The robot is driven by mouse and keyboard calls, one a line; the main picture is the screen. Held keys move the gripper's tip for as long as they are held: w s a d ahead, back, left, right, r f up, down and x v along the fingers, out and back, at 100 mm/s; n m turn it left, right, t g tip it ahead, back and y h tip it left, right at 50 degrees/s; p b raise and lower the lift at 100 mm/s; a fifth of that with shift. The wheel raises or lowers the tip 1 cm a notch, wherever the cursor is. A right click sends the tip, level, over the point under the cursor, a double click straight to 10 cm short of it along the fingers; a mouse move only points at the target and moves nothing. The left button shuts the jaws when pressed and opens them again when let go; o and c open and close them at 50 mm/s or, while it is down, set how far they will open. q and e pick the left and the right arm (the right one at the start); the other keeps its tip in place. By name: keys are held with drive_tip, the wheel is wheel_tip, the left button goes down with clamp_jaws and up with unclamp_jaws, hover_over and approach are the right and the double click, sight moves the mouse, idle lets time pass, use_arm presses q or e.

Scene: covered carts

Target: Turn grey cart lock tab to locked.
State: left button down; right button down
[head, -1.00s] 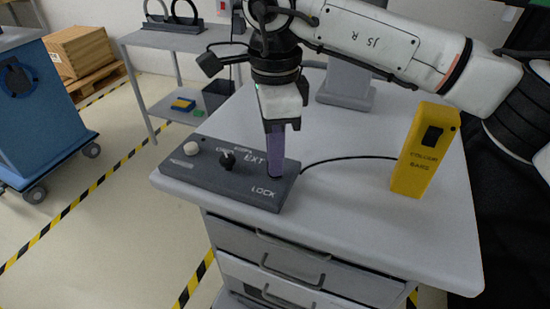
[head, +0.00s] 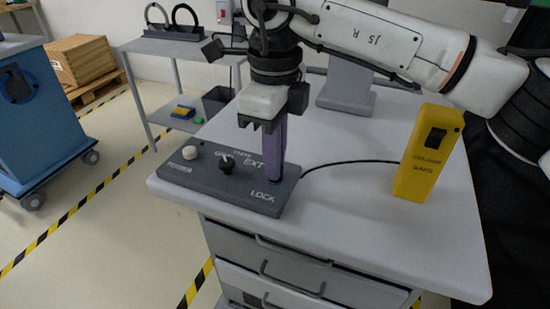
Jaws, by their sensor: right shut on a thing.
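The grey cart (head: 390,230) stands in front of me with a dark control panel (head: 215,190) on its top at the left. The panel carries a white button (head: 189,153), a black knob (head: 227,164) and printed words, among them "EXT" and "LOCK". A purple upright tab (head: 274,150) stands at the panel's right part, above the word "LOCK". My right gripper (head: 272,125) is above the panel, shut on the purple tab's upper part. The fingers hide part of the tab. My left gripper is not in view.
A yellow box-shaped device (head: 428,155) stands on the cart's right side, with a black cable (head: 350,160) running to the panel. A blue cart (head: 38,110) is at the left. A grey shelf table (head: 180,50) stands behind. The cart top's middle is clear.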

drive_tip(key=shift+w+r, duration=0.1)
drive_tip(key=c, duration=1.9)
unclamp_jaws()
wheel_tip(320, 180, up, 10)
drive_tip(key=shift+r, duration=0.15)
